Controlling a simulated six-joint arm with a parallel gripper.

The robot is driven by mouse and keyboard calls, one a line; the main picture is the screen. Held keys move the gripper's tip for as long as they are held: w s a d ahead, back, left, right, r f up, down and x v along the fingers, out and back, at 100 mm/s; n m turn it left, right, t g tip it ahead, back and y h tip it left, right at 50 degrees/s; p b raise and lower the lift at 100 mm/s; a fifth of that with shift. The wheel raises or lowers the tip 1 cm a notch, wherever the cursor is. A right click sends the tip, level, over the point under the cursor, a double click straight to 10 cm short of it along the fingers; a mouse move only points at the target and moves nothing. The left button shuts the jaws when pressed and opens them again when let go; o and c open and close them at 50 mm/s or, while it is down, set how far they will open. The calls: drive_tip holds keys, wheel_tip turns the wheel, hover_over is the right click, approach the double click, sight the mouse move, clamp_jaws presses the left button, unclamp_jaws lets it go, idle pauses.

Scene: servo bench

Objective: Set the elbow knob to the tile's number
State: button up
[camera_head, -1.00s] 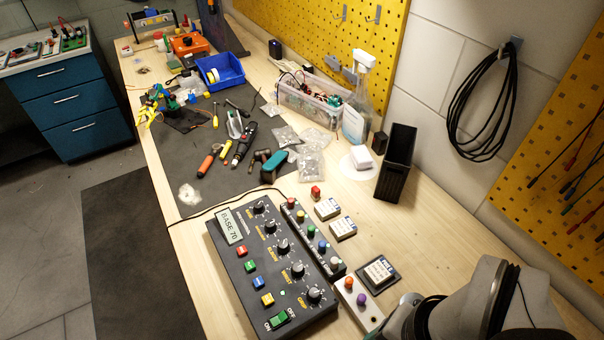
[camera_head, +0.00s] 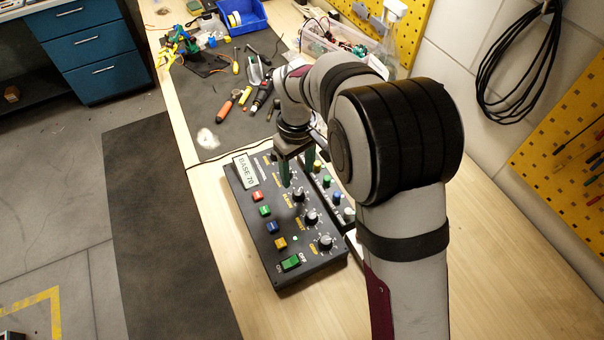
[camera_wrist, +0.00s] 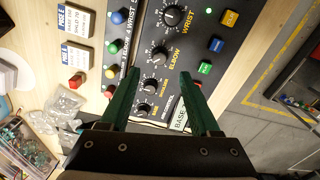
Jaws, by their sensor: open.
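The black control box (camera_head: 262,222) lies on the bench with a row of black knobs; its display (camera_head: 246,172) reads BASE 70. The elbow knob (camera_wrist: 159,57) shows in the wrist view, between the wrist knob (camera_wrist: 171,17) and the shoulder knob (camera_wrist: 151,86). My gripper (camera_head: 297,176) is above the box, open and empty. In the wrist view its green fingers (camera_wrist: 159,74) stand on either side of the elbow and shoulder knobs, with no visible contact. The tile on the dark stand is hidden.
Colored buttons (camera_head: 264,210) and a green switch (camera_head: 291,262) are on the box. A strip of colored knobs (camera_wrist: 112,48) runs alongside it. Hand tools (camera_head: 228,105) lie on the dark mat beyond.

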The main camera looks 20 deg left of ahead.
sight(298, 191)
wheel_tip(298, 191, down, 7)
drive_tip(key=shift+f, duration=0.15)
clamp_jaws()
idle(0.4)
